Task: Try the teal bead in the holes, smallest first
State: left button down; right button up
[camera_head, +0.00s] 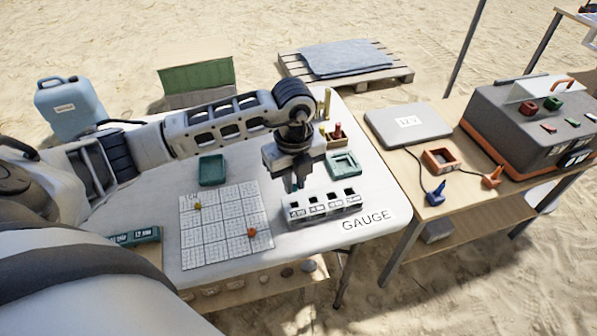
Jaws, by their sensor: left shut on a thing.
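The grey gauge block (322,207) sits on the white table beside the GAUGE label. Several dark square holes run in a row along its top, with small marks on its front that are too small to read. My left gripper (293,186) points down just above and behind the left end of the block. Its fingers are closed; the teal bead between them is mostly hidden and hard to make out. I cannot tell whether it touches a hole. My right gripper is not in view.
A white grid sheet (222,228) holds a yellow bead (197,206) and an orange bead (251,232). A dark teal tray (212,170) and a lighter teal tray (343,164) stand behind. A wooden table at right carries a grey laptop (408,125) and a large case (492,110).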

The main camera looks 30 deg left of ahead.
aim_at(295, 191)
pick_arm(q)
jog(key=shift+f, duration=0.3)
jog(key=shift+f+b, duration=0.85)
jog(key=shift+b, duration=0.05)
jog(key=shift+f+b, duration=0.75)
jog(key=shift+f, duration=0.4)
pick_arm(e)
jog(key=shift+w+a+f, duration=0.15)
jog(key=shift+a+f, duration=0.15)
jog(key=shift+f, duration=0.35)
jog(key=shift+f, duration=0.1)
pick_arm(q)
jog(key=shift+f, duration=0.15)
jog(key=c, duration=0.9)
grip_release()
